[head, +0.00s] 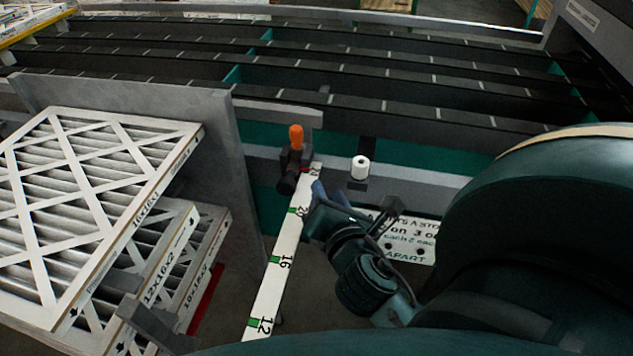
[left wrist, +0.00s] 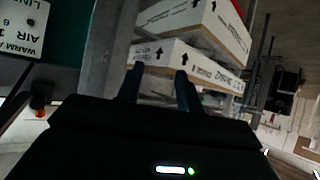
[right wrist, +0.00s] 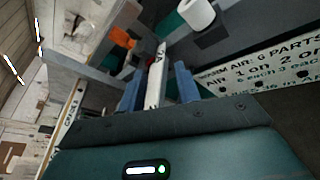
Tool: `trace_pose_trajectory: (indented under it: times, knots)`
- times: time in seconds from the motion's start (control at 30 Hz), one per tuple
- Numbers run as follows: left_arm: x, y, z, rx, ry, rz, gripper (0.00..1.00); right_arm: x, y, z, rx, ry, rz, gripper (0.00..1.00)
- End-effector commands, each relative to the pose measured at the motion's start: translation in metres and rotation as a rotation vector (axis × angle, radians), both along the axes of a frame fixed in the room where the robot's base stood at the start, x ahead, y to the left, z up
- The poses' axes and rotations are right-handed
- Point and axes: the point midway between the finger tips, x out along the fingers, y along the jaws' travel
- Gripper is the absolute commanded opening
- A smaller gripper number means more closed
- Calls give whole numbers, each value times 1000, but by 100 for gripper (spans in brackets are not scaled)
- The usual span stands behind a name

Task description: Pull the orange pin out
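The orange pin (head: 296,137) stands upright in a dark holder (head: 290,168) at the far end of a white ruler strip (head: 272,285) with green marks. The pin also shows in the right wrist view (right wrist: 122,37), beyond and left of the fingers, and at the left edge of the left wrist view (left wrist: 38,103). My right gripper (right wrist: 159,88) is open and empty near the strip, which shows in its finger gap; whether they touch I cannot tell. It is apart from the pin. My left gripper (left wrist: 158,85) is open and empty, facing the filter boxes, with the pin off to its left.
Stacked white filter boxes (head: 150,205) stand at the left beside a grey upright panel (head: 185,105). A white roll (head: 360,167) sits right of the pin. A lettered white sign (head: 408,240) lies behind my right gripper. Dark rails (head: 330,75) run across the back.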

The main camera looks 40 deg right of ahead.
Motion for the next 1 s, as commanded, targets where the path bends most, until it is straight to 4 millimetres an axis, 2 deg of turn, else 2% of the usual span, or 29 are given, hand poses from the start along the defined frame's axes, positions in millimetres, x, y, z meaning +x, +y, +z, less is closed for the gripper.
trace_pose_trajectory:
  times: [0.1, 0.2, 0.3, 0.47, 1.0]
  knots:
    - [0, 0, 0, 0, 0, 0, 36, 8, 8, 21, -327, 11, 93, 33]
    - [0, 0, 0, 0, 0, 0, 36, 11, 14, 32, -524, 19, 138, 33]
    - [0, 0, 0, 0, 0, 0, 36, 14, 17, 38, -632, 25, 160, 33]
    - [0, 0, 4, 1, 2, 1, 36, 26, 15, 41, -668, 27, 166, 33]
    - [-1, 8, 5, 14, 34, 25, 36, 118, -19, 40, -662, 26, 164, 33]
